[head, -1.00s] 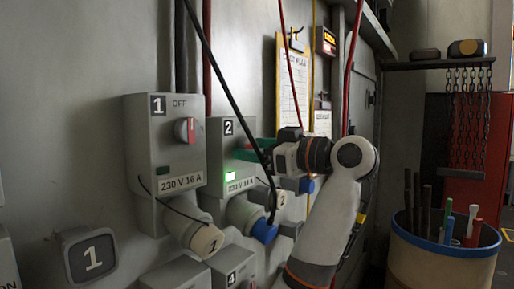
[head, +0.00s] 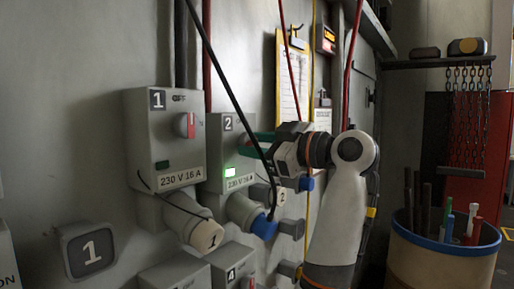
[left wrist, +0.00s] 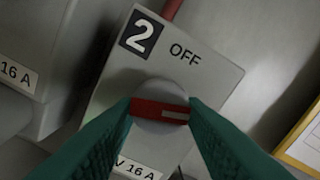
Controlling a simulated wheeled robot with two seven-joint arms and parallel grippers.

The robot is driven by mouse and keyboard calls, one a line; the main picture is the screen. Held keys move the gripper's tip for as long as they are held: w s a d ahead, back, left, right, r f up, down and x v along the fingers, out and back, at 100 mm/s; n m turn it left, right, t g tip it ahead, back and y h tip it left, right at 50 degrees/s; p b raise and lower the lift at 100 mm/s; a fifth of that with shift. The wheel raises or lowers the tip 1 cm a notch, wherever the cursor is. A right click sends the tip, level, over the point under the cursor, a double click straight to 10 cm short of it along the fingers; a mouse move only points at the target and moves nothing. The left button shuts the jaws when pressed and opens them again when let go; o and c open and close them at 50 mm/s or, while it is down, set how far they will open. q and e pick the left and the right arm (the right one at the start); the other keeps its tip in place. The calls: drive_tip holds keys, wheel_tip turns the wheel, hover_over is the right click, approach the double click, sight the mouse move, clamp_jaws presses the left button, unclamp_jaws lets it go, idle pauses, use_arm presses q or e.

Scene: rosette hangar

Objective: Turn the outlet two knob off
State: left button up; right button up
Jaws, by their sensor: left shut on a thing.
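The outlet two box (head: 216,160), marked 2, is grey and hangs on the wall right of the outlet one box. Its green lamp (head: 230,172) is lit. Its knob is hidden behind my gripper in the head view. In the left wrist view the round grey knob (left wrist: 163,130) has a red bar (left wrist: 160,109) lying across the picture, its white mark at the right end. The OFF label (left wrist: 185,54) stands above it, tilted. My left gripper (head: 262,138) is shut on the red bar, one green finger at each end. My right gripper is not in view.
The outlet one box (head: 160,135) is close on the left, its red bar upright and its lamp dark. A black cable hangs in front of outlet two, near my gripper. A blue plug (head: 264,227) sits below. A bin with rods (head: 440,262) stands at right.

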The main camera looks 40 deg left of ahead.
use_arm(q)
drive_tip(key=n, duration=0.3)
drive_tip(key=shift+w+n+b, duration=0.1)
drive_tip(key=shift+n+b, duration=0.3)
drive_tip(key=n+b, duration=0.1)
drive_tip(key=n, duration=0.2)
drive_tip(key=shift+n, duration=0.3)
drive_tip(key=n, duration=0.3)
drive_tip(key=shift+r+n+b, duration=0.1)
drive_tip(key=shift+n+b, duration=0.2)
drive_tip(key=shift+b, duration=0.05)
drive_tip(key=shift+n+b, duration=0.35)
drive_tip(key=shift+n, duration=1.55)
drive_tip(key=o, duration=1)
drive_tip(key=shift+r, duration=0.1)
drive_tip(key=shift+d, duration=0.1)
